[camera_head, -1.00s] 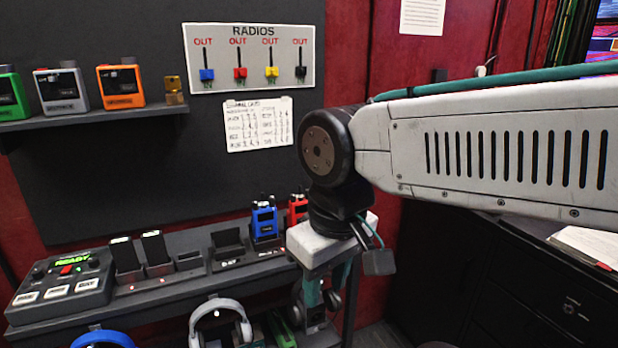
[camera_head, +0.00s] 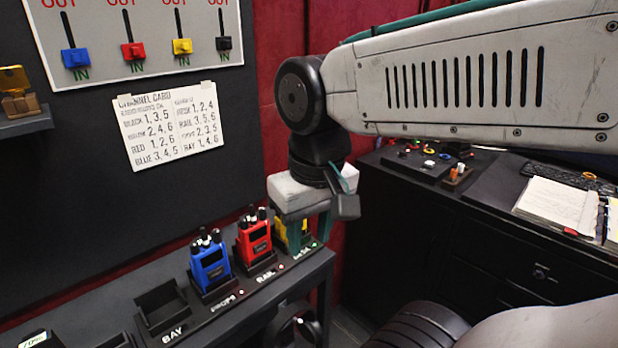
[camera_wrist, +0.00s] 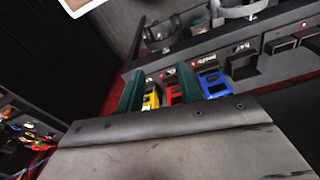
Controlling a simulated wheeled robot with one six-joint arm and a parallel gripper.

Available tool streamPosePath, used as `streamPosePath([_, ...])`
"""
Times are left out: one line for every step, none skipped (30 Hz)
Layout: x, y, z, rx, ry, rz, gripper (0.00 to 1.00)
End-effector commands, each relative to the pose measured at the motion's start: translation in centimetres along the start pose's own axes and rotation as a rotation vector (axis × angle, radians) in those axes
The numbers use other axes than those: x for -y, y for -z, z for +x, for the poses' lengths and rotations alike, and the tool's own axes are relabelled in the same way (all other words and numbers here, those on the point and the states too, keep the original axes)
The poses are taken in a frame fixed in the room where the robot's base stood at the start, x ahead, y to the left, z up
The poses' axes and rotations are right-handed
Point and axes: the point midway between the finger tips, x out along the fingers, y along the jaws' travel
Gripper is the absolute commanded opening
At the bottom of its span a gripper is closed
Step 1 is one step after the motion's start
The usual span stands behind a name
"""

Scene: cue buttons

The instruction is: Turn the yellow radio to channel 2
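The yellow radio (camera_head: 281,232) stands in a cradle at the right end of the dark shelf, partly hidden behind my gripper in the head view. My gripper (camera_head: 308,240) points down over that end, with its two green fingers apart. In the wrist view, the yellow radio (camera_wrist: 150,100) and the red radio (camera_wrist: 173,95) show between the open fingers (camera_wrist: 160,72). I cannot tell how far below the fingers they are. No contact is visible. The yellow radio's channel setting is too small to read.
The red radio (camera_head: 254,241) and blue radio (camera_head: 210,262) stand left of the yellow one. An empty cradle (camera_head: 162,305) is marked BAY. A channel card (camera_head: 168,124) hangs on the wall below the switch board (camera_head: 140,35). A side desk holds an open book (camera_head: 556,205).

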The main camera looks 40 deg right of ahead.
Motion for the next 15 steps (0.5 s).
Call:
streamPosePath([-0.4, 1.5, -0.4, 0.012, -0.004, 0.096, 0.36])
streamPosePath([-0.7, 2.5, -0.7, 0.019, -0.007, 0.166, 0.36])
streamPosePath([-1.0, 4.0, -1.0, 0.027, -0.012, 0.268, 0.36])
streamPosePath([-1.4, 5.2, -1.2, 0.034, -0.016, 0.352, 0.36])
streamPosePath([-1.9, 6.5, -1.4, 0.04, -0.021, 0.438, 0.36])
streamPosePath([-2.5, 8.2, -1.6, 0.049, -0.028, 0.555, 0.36])
streamPosePath([-3.1, 9.4, -1.6, 0.055, -0.033, 0.642, 0.36])
streamPosePath([-3.7, 10.7, -1.7, 0.06, -0.039, 0.727, 0.36])
streamPosePath([-4.5, 12.2, -1.6, 0.067, -0.047, 0.837, 0.36])
streamPosePath([-5.2, 13.3, -1.5, 0.071, -0.052, 0.917, 0.36])
streamPosePath([-5.8, 14.4, -1.4, 0.075, -0.058, 0.991, 0.36])
streamPosePath([-6.7, 15.6, -1.2, 0.079, -0.065, 1.083, 0.36])
streamPosePath([-7.3, 16.4, -1.1, 0.083, -0.071, 1.146, 0.36])
streamPosePath([-7.9, 17.2, -0.9, 0.086, -0.076, 1.203, 0.36])
streamPosePath([-8.6, 18.1, -0.7, 0.088, -0.081, 1.269, 0.36])
